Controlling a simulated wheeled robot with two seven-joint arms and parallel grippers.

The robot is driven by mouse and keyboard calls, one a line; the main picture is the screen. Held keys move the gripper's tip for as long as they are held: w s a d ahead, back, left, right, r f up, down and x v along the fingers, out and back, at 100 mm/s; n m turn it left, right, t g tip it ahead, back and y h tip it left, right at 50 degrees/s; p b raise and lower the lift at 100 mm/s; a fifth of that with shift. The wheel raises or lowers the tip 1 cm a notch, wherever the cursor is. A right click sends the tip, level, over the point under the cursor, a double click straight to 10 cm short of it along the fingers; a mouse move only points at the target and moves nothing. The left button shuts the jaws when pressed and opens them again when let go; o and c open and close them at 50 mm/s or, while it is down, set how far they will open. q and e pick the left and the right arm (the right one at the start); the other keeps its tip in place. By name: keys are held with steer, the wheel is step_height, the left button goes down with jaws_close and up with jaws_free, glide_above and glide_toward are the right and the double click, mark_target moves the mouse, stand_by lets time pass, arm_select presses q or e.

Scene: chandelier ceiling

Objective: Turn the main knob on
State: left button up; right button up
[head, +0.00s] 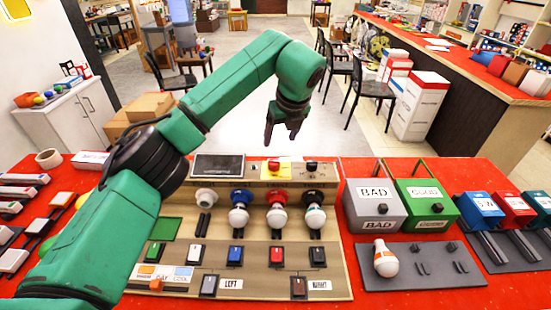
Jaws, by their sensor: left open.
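A beige control panel (262,258) lies on the red table. At its top edge a small red knob (273,166) sits on a yellow plate, and a dark knob (311,166) sits to its right. Which one is the main knob I cannot tell, and their settings are too small to read. My left gripper (282,136) is open and empty. It points down and appears just above the panel's top edge in the picture, close to the red knob and apart from it. My right gripper is not in view.
The panel also carries bulbs in coloured sockets (239,213), rocker switches (235,256) and a dark screen (217,167). Grey BAD (375,207) and green GOOD (427,206) boxes stand to the right, behind a grey tray (450,275) with a bulb (385,262). My left arm crosses the left side.

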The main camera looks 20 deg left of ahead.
mark_target(274, 161)
arm_select(q)
steer(key=p+x, duration=0.3)
steer(key=x, duration=0.9)
steer(key=shift+d, duration=0.15)
steer(key=shift+w+f, duration=0.1)
steer(key=shift+f, duration=0.3)
steer(key=shift+c, duration=0.3)
jaws_close()
